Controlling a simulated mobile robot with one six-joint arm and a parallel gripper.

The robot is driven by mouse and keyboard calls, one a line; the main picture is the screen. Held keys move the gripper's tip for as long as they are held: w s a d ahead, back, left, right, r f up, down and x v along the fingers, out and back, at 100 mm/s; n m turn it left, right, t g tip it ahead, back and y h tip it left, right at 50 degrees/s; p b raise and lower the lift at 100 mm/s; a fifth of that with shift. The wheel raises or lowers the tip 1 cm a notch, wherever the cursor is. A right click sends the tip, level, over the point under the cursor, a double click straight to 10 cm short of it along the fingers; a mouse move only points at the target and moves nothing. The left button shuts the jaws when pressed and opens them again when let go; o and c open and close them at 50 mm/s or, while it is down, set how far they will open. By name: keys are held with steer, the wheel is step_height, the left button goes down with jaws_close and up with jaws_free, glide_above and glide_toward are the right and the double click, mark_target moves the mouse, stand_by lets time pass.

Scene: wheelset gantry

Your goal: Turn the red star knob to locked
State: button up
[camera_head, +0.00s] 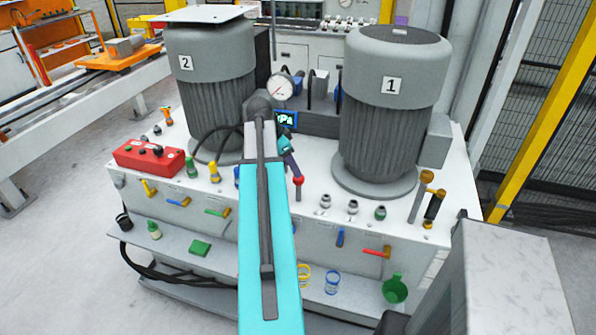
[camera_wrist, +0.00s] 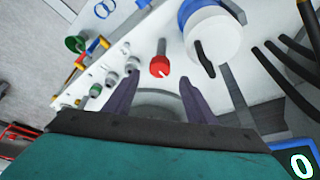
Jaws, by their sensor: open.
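The red star knob (camera_head: 298,182) stands on the white top of the gantry unit, between the two grey motors. In the wrist view the red knob (camera_wrist: 159,67) lies ahead, between the fingertip lines and close to them. A small dark mark shows on its face; I cannot tell its turned position. My gripper (camera_wrist: 159,73) is open, its two dark purple fingers on either side of the knob. I cannot tell whether they touch it. In the head view my gripper (camera_head: 291,163) is just above the knob, partly hidden by my teal arm.
Motor 2 (camera_head: 211,85) and motor 1 (camera_head: 392,105) flank the arm. A pressure gauge (camera_head: 281,88) stands behind. Several small fittings line the front, with a red box (camera_head: 149,157) at left. In the wrist view a large white cylinder (camera_wrist: 214,40) stands right of the knob.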

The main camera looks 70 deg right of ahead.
mark_target(299, 181)
steer(key=shift+p+x, duration=0.65)
steer(key=shift+x, duration=2.15)
